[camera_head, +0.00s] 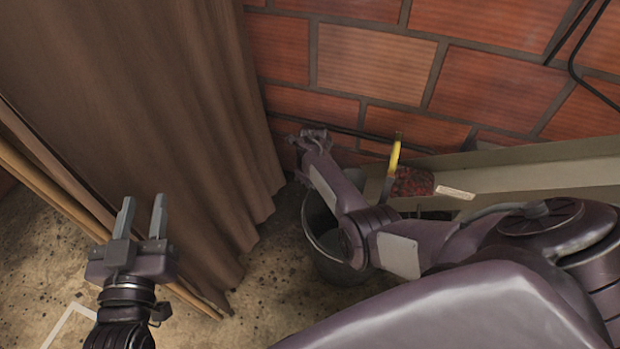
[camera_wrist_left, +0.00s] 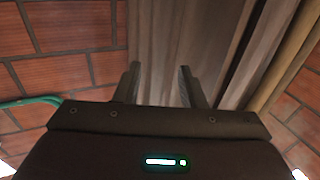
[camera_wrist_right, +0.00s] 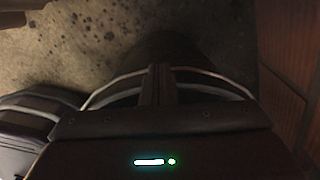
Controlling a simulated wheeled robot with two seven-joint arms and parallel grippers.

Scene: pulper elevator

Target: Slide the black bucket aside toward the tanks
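The black bucket (camera_head: 330,250) stands on the floor beside the brick wall, between the curtain and the metal trough, partly hidden under my right arm. My right gripper (camera_wrist_right: 160,85) is over the bucket and looks down on it. Its fingers are close together and overlap the bucket's rim (camera_wrist_right: 215,76) in the right wrist view. I cannot tell whether the rim is between them. In the head view my right arm hides the fingers. My left gripper (camera_head: 140,217) is open and empty, in front of the curtain; its spread fingers also show in the left wrist view (camera_wrist_left: 160,85).
A brown curtain (camera_head: 150,90) hangs at the left, with wooden poles (camera_head: 50,185) beside it. A brick wall (camera_head: 370,60) closes the back. A metal trough (camera_head: 520,172) with red contents (camera_head: 412,182) and a yellow handle lies at the right. Bare floor (camera_head: 265,280) shows left of the bucket.

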